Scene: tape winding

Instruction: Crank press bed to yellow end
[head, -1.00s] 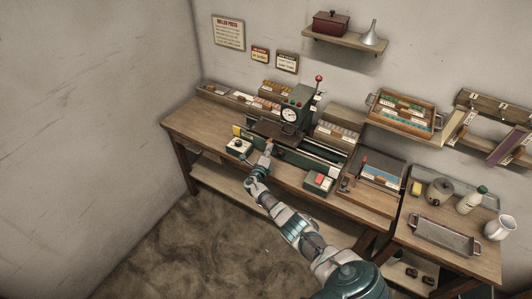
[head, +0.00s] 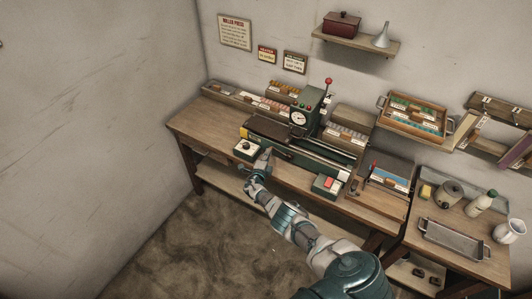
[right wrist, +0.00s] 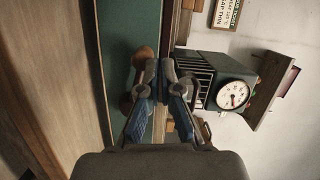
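The green press (head: 306,108) with a round dial and a red-knobbed lever stands on the back bench. Its dark brown bed (head: 266,128) sits at the left part of the green rails, close to the yellow end (head: 243,132). My right gripper (head: 265,156) is at the front side of the press, below the bed. In the right wrist view, the two blue-padded fingers (right wrist: 160,80) are close together beside a brown wooden knob (right wrist: 143,58) on the green front. Whether they grip part of the crank is unclear. My left gripper is out of view.
Sample racks (head: 346,140) line the wall. A side table holds a metal tray (head: 455,239) and jars. The bench's left end is clear.

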